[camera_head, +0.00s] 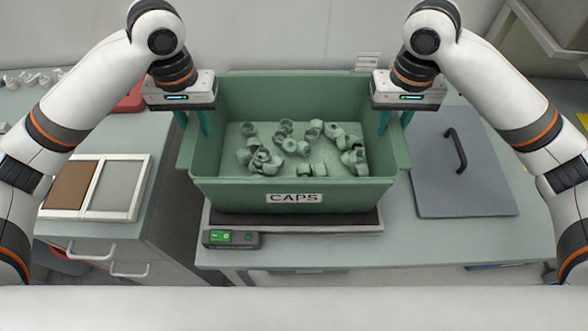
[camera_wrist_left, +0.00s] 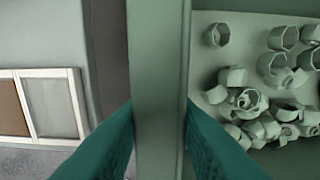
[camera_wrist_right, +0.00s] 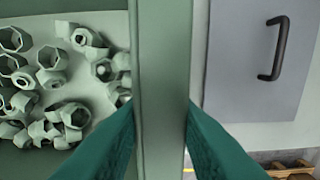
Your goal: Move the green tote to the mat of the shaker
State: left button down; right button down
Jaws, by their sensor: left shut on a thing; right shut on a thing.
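The green tote (camera_head: 240,195), labelled CAPS and holding several loose green-grey caps (camera_head: 290,145), is in the middle of the head view. It is over a dark-topped platform (camera_head: 300,222) with a small control box (camera_head: 231,238) with a green display at its front left. I cannot tell whether the tote touches the platform. My left gripper (camera_head: 203,122) is shut on the tote's left rim, which also shows in the left wrist view (camera_wrist_left: 158,60). My right gripper (camera_head: 384,122) is shut on the right rim, seen in the right wrist view (camera_wrist_right: 162,60).
A grey panel with a black handle (camera_head: 455,148) lies on the table right of the tote. A two-part white-framed tray (camera_head: 92,212) lies on the drawer cabinet at left. A red object (camera_head: 130,98) is behind my left arm. A wall stands behind the tote.

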pick_arm(q)
jog(key=c, duration=1.5)
grip_release()
jog(key=shift+a+f, duration=0.1)
jog(key=shift+f, duration=0.15)
jog(key=shift+c, duration=0.2)
pick_arm(e)
jog(key=c, duration=1.5)
grip_release()
jog(key=shift+d+f, duration=0.1)
jog(key=shift+f, duration=0.15)
jog(key=shift+c, duration=0.2)
pick_arm(q)
jog(key=o, duration=0.4)
jog(key=shift+r, duration=0.1)
pick_arm(e)
jog(key=o, duration=0.4)
jog(key=shift+r, duration=0.1)
pick_arm(q)
jog(key=shift+r, duration=0.1)
pick_arm(e)
jog(key=shift+r, duration=0.55)
pick_arm(q)
notch_tip(320, 180, up, 12)
pick_arm(e)
notch_tip(320, 180, up, 11)
pick_arm(q)
jog(key=shift+s, duration=0.1)
